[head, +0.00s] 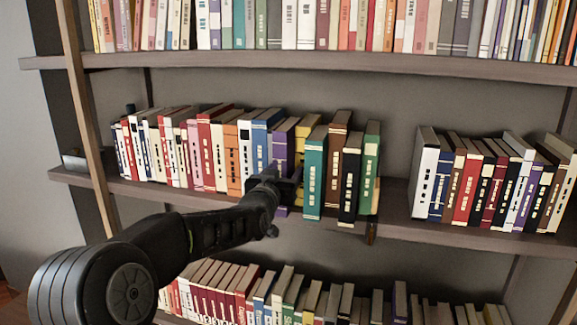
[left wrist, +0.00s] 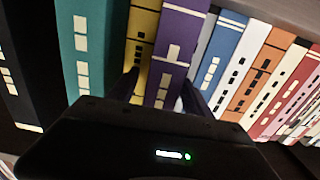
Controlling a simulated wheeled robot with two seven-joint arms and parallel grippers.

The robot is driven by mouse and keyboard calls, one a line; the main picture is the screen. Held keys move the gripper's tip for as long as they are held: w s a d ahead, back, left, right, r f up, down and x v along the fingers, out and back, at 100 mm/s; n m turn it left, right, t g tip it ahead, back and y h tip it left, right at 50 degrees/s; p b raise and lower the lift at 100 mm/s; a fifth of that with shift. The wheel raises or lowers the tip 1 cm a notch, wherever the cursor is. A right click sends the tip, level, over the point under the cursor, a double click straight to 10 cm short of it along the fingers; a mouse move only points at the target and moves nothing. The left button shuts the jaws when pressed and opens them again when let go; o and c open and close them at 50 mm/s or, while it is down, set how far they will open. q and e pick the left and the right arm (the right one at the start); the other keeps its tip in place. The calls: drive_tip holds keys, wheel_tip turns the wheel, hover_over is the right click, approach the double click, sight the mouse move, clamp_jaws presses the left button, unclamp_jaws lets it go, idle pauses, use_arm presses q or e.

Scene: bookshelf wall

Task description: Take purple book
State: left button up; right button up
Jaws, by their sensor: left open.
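The purple book (head: 279,147) stands upright on the middle shelf, between blue books on its left and a yellow book (head: 302,140) on its right. It also shows in the left wrist view (left wrist: 175,45), next to the yellow book (left wrist: 141,42). My left gripper (head: 287,187) is at the lower part of the purple book's spine and hides some of it. In the left wrist view its fingers (left wrist: 159,88) are open, one in front of the yellow book, one by the purple book's far edge. Whether they touch it I cannot tell. My right gripper is not in view.
A teal book (head: 314,175), a black book and a green book (head: 370,165) stand right of the gripper. A gap of bare shelf (head: 397,213) follows, then another row of books. Shelves with books run above and below.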

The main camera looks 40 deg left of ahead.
use_arm(q)
clamp_jaws()
idle(0.5)
idle(0.8)
drive_tip(key=shift+r, duration=0.2)
